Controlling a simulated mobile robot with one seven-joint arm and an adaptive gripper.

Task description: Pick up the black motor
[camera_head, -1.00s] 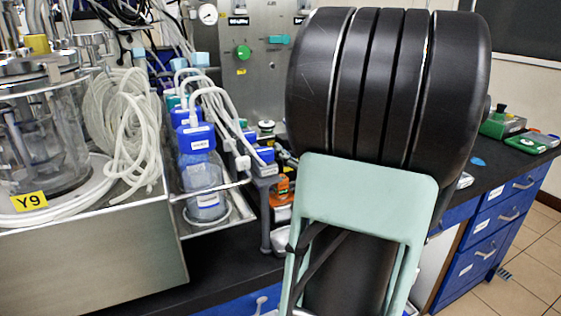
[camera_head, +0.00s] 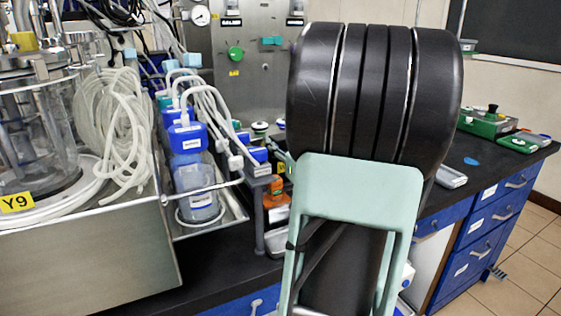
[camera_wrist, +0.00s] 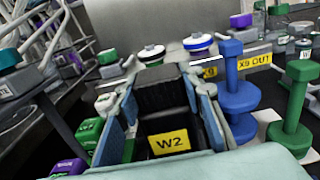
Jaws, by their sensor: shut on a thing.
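The black motor (camera_wrist: 160,90) is a dark block seen in the wrist view, with a yellow label reading W2 on the side toward the camera. My gripper (camera_wrist: 166,88) has its two bluish fingers on either side of the motor, shut on it. The motor's underside is hidden, so I cannot tell whether it is lifted or still resting on something. In the head view my own arm covers most of the gripper, and I cannot make out the motor.
Blue (camera_wrist: 238,95) and green (camera_wrist: 294,100) knobbed parts stand close to the right of my gripper. Blue-capped bottles (camera_head: 188,140) and coiled white tubing (camera_head: 115,130) crowd the bench's left. A metal panel (camera_head: 240,85) stands behind. Green boxes (camera_head: 487,123) sit at the bench's right.

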